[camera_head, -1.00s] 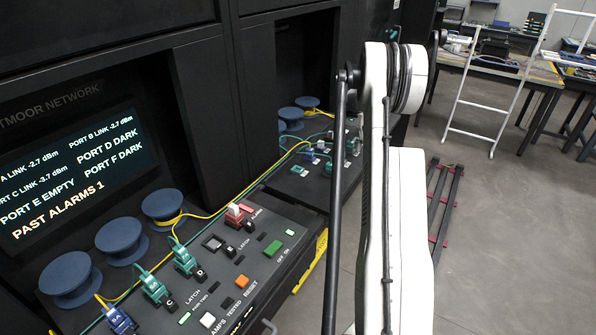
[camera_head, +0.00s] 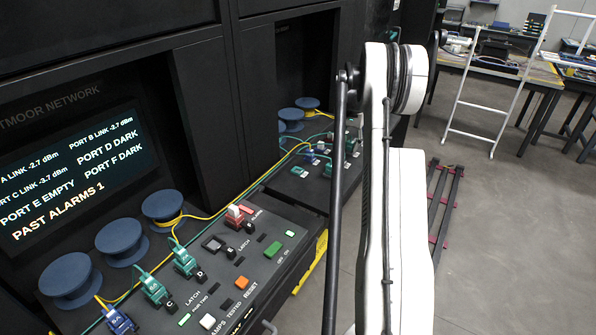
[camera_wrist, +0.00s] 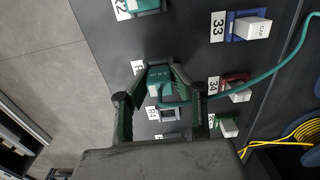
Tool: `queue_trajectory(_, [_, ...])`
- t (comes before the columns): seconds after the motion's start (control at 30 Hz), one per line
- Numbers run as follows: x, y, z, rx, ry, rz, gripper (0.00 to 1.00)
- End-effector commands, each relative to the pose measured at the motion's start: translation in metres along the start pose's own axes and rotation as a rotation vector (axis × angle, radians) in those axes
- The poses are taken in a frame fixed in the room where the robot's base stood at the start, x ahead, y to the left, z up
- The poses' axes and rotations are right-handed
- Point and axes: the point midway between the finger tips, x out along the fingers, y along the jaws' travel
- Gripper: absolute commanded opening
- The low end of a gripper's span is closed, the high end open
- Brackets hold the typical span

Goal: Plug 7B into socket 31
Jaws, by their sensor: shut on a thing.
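In the wrist view my gripper (camera_wrist: 160,72) is shut on a green plug (camera_wrist: 158,80) with a teal cable. The cable leaves the plug and runs up to the right. The print on the plug is too small to read, so I cannot confirm it is 7B. The plug is over the dark panel beside a grey square socket (camera_wrist: 168,115) with a white label that looks like R4. I cannot tell whether the plug is seated or clear of the panel. No label reading 31 is legible. In the head view my arm hides the gripper.
A blue socket with a white cap (camera_wrist: 252,28) is labelled 33; a red socket (camera_wrist: 235,80) is labelled 34. Another green connector (camera_wrist: 140,5) is at the top. Yellow cable (camera_wrist: 295,135) lies at right. The head view shows a console with blue spools (camera_head: 120,241) and plugs (camera_head: 186,259).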

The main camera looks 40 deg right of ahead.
Motion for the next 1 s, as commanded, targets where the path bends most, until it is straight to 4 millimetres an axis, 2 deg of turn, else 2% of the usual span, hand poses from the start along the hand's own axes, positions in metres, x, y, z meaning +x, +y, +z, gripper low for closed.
queue_trajectory(1.0, [-0.036,0.000,0.000,0.000,0.000,0.000,0.00])
